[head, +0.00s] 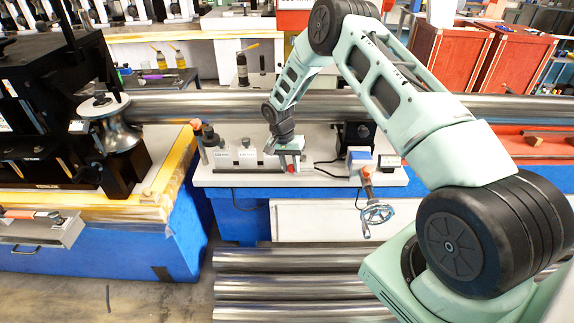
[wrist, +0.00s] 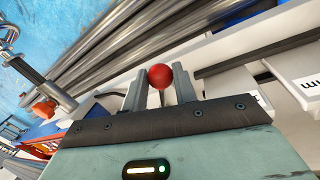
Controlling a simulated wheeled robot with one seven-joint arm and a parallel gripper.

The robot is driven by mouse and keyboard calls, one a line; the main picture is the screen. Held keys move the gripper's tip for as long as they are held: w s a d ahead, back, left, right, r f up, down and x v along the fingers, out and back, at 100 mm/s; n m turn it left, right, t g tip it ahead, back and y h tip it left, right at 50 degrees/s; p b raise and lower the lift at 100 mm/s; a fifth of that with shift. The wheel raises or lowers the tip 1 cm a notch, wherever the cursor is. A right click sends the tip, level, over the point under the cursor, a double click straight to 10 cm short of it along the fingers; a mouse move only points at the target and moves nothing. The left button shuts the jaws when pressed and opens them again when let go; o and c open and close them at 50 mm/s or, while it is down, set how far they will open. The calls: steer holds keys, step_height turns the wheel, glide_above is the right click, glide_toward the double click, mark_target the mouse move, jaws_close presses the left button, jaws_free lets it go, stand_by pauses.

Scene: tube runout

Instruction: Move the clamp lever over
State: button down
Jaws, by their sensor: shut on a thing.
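My gripper (head: 290,158) is low over the white bench, in front of the long steel tube. Its two fingers (wrist: 159,92) are shut on a round red knob (wrist: 160,76) in the wrist view. The red knob also shows as a small red spot at the fingertips in the head view (head: 291,168). It looks like the end of the clamp lever. The lever's shaft is hidden by the knob and the fingers, so I cannot tell its angle.
The long steel tube (head: 225,107) runs across behind my gripper, over a roller (head: 110,122) at the left. White labelled blocks (head: 235,157) stand left of my gripper. Several tubes (head: 290,287) lie low in front.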

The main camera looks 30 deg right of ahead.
steer(key=shift+s+d+n+t+h+b, duration=0.15)
steer(key=shift+s+d+n+b, duration=0.15)
steer(key=shift+s+d+n, duration=0.45)
steer(key=shift+s+d+n+t+h+b, duration=0.1)
steer(key=shift+s+d+n+t+b, duration=0.25)
steer(key=shift+n, duration=0.85)
steer(key=shift+s+d+n+h+b, duration=0.1)
steer(key=shift+s+d+n+b, duration=0.2)
steer(key=shift+s+n, duration=0.55)
steer(key=shift+w+d, duration=0.1)
steer(key=shift+w, duration=0.05)
steer(key=c, duration=1.1)
jaws_free()
steer(key=w+a+r+b, duration=0.1)
steer(key=a+r+b, duration=0.2)
steer(key=r, duration=1.4)
steer(key=shift+w, duration=0.15)
